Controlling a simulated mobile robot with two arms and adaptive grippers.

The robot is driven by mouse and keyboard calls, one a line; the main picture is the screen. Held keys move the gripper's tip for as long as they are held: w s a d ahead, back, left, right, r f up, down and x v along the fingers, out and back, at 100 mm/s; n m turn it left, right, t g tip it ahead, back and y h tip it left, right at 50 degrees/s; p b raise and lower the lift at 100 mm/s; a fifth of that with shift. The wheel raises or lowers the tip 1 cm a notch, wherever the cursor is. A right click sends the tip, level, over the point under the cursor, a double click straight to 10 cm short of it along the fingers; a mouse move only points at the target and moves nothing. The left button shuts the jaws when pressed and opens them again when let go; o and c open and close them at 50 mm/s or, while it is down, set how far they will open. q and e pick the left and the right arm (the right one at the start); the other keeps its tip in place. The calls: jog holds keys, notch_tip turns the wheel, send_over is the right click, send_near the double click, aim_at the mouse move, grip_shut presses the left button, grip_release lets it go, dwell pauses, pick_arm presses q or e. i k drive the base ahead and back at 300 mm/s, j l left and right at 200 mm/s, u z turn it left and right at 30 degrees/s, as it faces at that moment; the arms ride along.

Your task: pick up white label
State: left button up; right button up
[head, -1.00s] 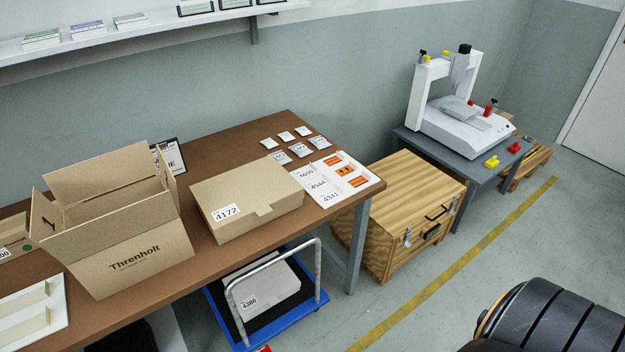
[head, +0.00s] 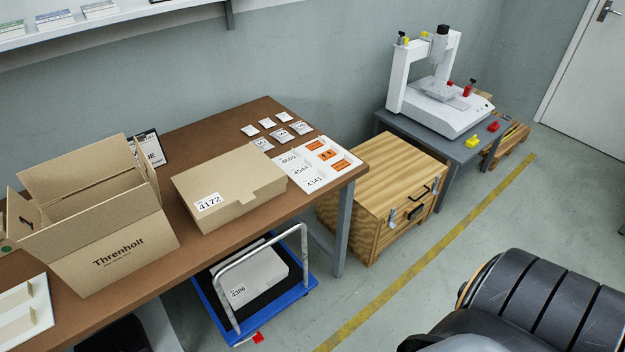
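A white label sheet (head: 330,179) lies flat near the right end of the brown table. White labels printed 4600 (head: 287,159), 4544 (head: 301,170) and 4341 (head: 314,183) are on its left side, with orange labels (head: 327,154) to their right. Another white label reading 4172 (head: 208,202) is on the front of a closed cardboard box (head: 232,180).
An open Threnholt carton (head: 115,250) stands on the brown table (head: 196,128). Several small white packets (head: 282,134) lie behind the sheet. A blue trolley (head: 262,312) is below, with a wooden crate (head: 380,190) and a white gantry machine (head: 440,95) to the right.

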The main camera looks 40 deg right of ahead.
aim_at(296, 171)
jog(key=i+l, duration=0.2)
jog(key=l, duration=0.2)
jog(key=i+l, duration=0.2)
jog(key=l, duration=0.15)
jog(key=i+l, duration=0.2)
jog(key=l, duration=0.2)
